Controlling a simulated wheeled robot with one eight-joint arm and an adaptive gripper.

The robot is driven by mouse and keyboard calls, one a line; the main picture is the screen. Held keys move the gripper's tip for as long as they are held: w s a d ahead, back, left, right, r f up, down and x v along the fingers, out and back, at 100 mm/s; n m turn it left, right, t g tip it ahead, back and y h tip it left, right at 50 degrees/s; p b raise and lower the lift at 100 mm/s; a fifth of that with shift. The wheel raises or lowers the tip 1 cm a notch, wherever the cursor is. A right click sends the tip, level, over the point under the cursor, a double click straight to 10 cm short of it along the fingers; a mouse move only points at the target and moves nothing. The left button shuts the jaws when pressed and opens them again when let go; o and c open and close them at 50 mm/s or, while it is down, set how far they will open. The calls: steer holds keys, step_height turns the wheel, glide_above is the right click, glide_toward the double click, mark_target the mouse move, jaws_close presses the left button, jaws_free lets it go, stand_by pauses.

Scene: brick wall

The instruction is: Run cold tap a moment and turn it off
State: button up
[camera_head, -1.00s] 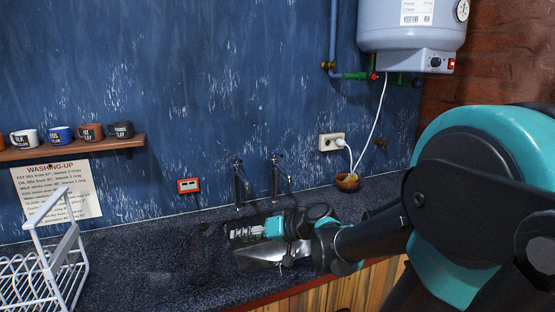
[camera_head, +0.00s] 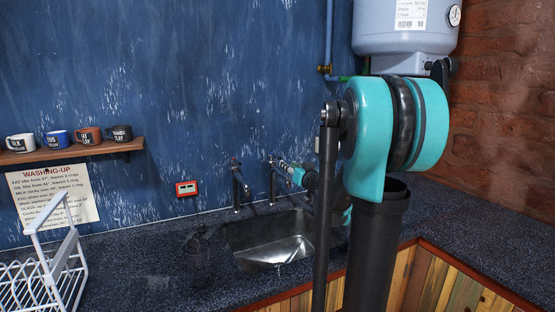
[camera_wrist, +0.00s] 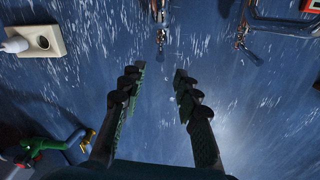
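Two wall-side taps stand behind the sink (camera_head: 270,250). The left tap (camera_head: 237,184) has a small red mark at its top. The right tap (camera_head: 272,186) stands beside it, its top partly covered by my gripper (camera_head: 283,166). In the wrist view my gripper (camera_wrist: 159,76) is open, with both fingers apart and nothing between them. There the right tap (camera_wrist: 160,22) is at the top centre, beyond the fingertips, and the left tap (camera_wrist: 241,35) is at the upper right. I cannot tell whether water runs.
A white dish rack (camera_head: 45,270) stands at the left on the dark counter (camera_head: 150,265). Mugs sit on a wooden shelf (camera_head: 75,152). A small red box (camera_head: 187,188) is on the wall left of the taps. A water heater (camera_head: 405,25) hangs at upper right.

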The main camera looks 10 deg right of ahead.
mark_target(278, 157)
steer(key=x, duration=1.1)
steer(key=shift+w, duration=0.1)
jaws_close()
